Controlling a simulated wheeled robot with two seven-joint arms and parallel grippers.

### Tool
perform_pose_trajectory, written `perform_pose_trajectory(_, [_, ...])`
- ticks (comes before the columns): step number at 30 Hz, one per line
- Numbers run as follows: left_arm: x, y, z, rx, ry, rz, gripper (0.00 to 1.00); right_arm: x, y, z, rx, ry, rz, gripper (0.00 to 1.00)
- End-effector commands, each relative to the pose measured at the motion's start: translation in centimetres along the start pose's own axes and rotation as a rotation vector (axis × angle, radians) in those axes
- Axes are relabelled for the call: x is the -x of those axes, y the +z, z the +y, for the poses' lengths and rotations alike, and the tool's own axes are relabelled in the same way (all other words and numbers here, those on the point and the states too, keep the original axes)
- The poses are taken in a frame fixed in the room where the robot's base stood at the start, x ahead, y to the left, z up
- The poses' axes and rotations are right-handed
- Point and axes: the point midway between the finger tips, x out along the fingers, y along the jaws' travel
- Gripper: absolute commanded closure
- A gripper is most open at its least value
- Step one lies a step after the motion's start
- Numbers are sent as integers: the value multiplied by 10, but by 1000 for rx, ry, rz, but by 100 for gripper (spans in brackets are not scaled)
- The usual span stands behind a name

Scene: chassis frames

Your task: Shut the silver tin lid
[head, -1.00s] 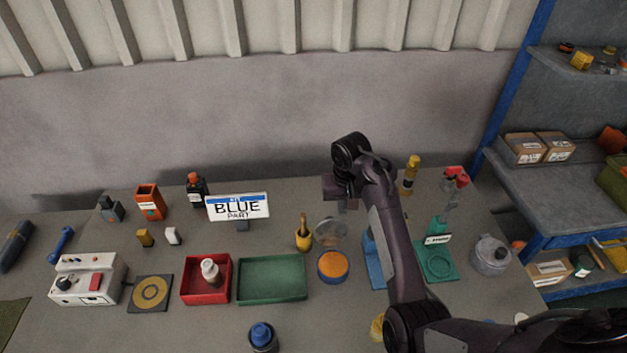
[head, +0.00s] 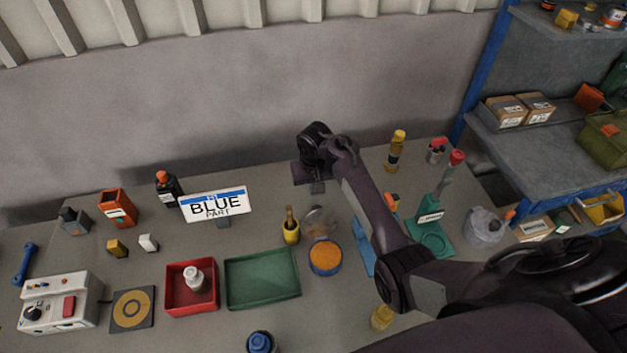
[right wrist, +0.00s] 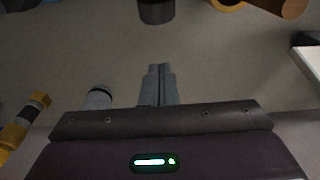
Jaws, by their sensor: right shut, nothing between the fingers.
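The silver tin (head: 326,260) stands on the bench with an orange top face showing inside its rim. Its lid (head: 321,222) stands open at the tin's back edge, tilted up toward the wall. My right gripper (head: 318,187) is behind the lid, on its wall side, pointing down, with a gap to the lid in the picture. In the right wrist view its fingers (right wrist: 160,70) are together with nothing between them. A dark round body at the top of that view may be the tin; I cannot tell. My left gripper is not in view.
A yellow pot with a brush (head: 291,230) stands just left of the lid. A green tray (head: 262,278) lies left of the tin, and a blue stand (head: 362,245) is to its right under my arm. A license-plate sign (head: 213,203) stands further left.

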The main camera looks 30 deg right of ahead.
Motion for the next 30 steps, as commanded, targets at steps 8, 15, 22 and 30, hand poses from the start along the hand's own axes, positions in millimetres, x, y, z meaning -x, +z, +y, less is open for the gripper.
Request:
perform_pose_trajectory(8, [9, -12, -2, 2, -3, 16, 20, 1, 26, 0, 2, 0, -2, 100])
perform_pose_trajectory(15, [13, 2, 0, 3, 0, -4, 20, 4, 38, 0, 1, 0, -2, 100])
perform_pose_trajectory(22, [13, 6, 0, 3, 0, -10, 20, 3, 38, 0, 1, 0, -2, 100])
perform_pose_trajectory(30, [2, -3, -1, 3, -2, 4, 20, 0, 32, -1, 1, 1, 40, 100])
